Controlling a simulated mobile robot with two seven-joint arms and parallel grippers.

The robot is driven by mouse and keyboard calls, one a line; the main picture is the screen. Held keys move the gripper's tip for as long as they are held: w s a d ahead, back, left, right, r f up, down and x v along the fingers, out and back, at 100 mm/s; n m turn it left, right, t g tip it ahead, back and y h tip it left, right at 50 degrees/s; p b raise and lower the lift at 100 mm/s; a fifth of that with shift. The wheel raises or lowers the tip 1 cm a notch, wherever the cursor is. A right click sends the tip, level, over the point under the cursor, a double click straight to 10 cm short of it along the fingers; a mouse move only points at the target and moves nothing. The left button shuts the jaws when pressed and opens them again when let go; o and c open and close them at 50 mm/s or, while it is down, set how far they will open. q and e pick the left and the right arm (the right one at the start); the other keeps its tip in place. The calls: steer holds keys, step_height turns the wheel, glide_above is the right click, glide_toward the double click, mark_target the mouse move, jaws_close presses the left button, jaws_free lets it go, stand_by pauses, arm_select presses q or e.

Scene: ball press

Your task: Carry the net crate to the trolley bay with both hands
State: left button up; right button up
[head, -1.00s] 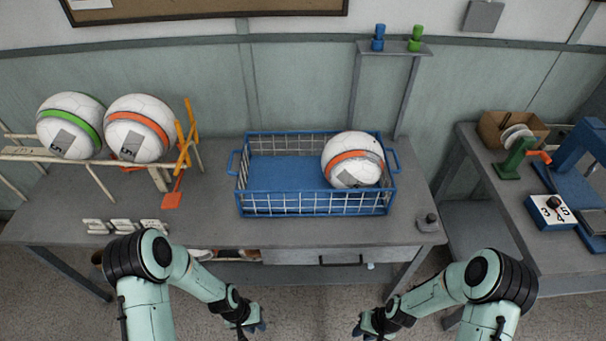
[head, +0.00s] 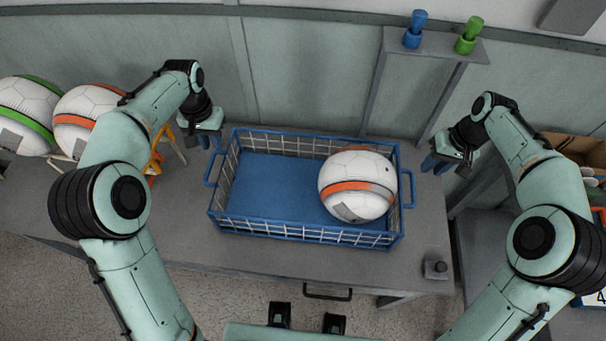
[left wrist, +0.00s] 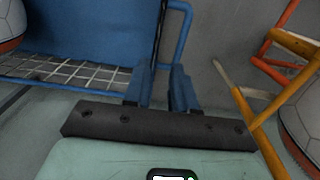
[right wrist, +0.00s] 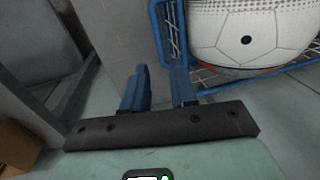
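The blue net crate (head: 300,233) stands on the grey table with a blue floor and a loop handle at each end. A white ball with an orange band (head: 357,186) lies in its right half. My left gripper (head: 203,143) is open and empty, just beyond the crate's left handle (head: 211,170); this handle also shows in the left wrist view (left wrist: 185,35), ahead of the fingers. My right gripper (head: 447,167) is open and empty, up and right of the right handle (head: 409,188). In the right wrist view that handle (right wrist: 156,30) is apart from the fingers.
Balls with green (head: 28,115) and orange bands (head: 85,120) sit on a rack at left, partly behind my left arm. A small stand with blue (head: 415,30) and green (head: 468,36) pegs is behind the crate. A small dark block (head: 435,268) lies at the table's right front.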

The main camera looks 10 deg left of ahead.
mark_target(221, 165)
arm_select(q)
steer(key=shift+s, duration=0.3)
arm_select(e)
steer(key=shift+s, duration=0.35)
